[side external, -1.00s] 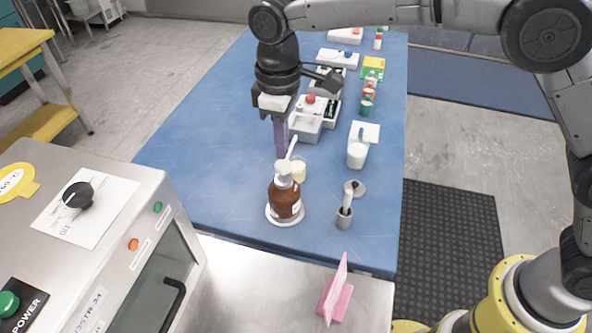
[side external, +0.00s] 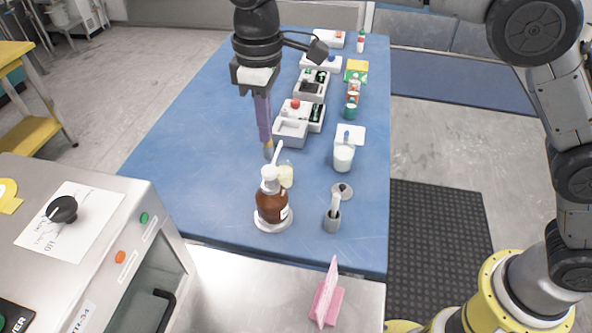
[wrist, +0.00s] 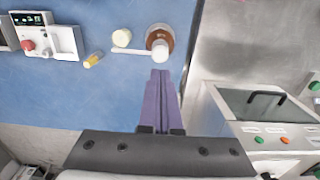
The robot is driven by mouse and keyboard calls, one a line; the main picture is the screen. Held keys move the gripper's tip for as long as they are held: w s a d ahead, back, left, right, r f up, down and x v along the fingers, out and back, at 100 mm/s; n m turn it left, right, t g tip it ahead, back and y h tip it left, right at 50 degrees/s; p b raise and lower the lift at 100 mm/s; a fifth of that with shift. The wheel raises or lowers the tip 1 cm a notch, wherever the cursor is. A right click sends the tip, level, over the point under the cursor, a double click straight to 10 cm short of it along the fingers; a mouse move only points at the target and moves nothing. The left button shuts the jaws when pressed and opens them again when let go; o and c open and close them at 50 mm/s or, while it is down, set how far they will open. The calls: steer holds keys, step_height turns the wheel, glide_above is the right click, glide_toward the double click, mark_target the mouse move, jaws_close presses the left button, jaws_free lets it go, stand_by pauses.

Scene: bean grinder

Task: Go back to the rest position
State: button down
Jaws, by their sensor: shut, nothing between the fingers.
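My gripper (side external: 266,146) has purple fingers that are closed together with nothing between them. It hangs pointing down above the blue table (side external: 190,140), behind the brown pump bottle (side external: 270,205) in the side external view. In the wrist view the closed fingertips (wrist: 160,74) lie just below the bottle's white pump head (wrist: 160,50) in the picture. The brown bottle (wrist: 158,33) stands on a round white base. How high the fingertips are above the table is hard to tell.
A grinder-like device with a red button (side external: 295,104) and grey tray (side external: 290,131) stands behind the gripper. A white-filled beaker (side external: 343,157), a grey holder (side external: 332,221) and a pink stand (side external: 326,297) are to the right. A large metal machine (side external: 100,230) is front left.

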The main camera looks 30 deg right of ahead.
steer(key=d+r+m+t, duration=0.2)
steer(key=d+r, duration=0.7)
steer(key=s+d+r+m+t, duration=0.25)
steer(key=s+d+r, duration=0.25)
steer(key=s+d, duration=0.65)
steer(key=s+d+f+m, duration=0.2)
steer(key=s+d+f, duration=0.1)
steer(key=s+d, duration=0.4)
steer(key=s+f+m+t, duration=0.1)
steer(key=s+f+m, duration=0.1)
steer(key=s+f, duration=0.6)
step_height(320, 180, down, 2)
steer(key=shift+s+d, duration=0.15)
steer(key=shift+d, duration=0.25)
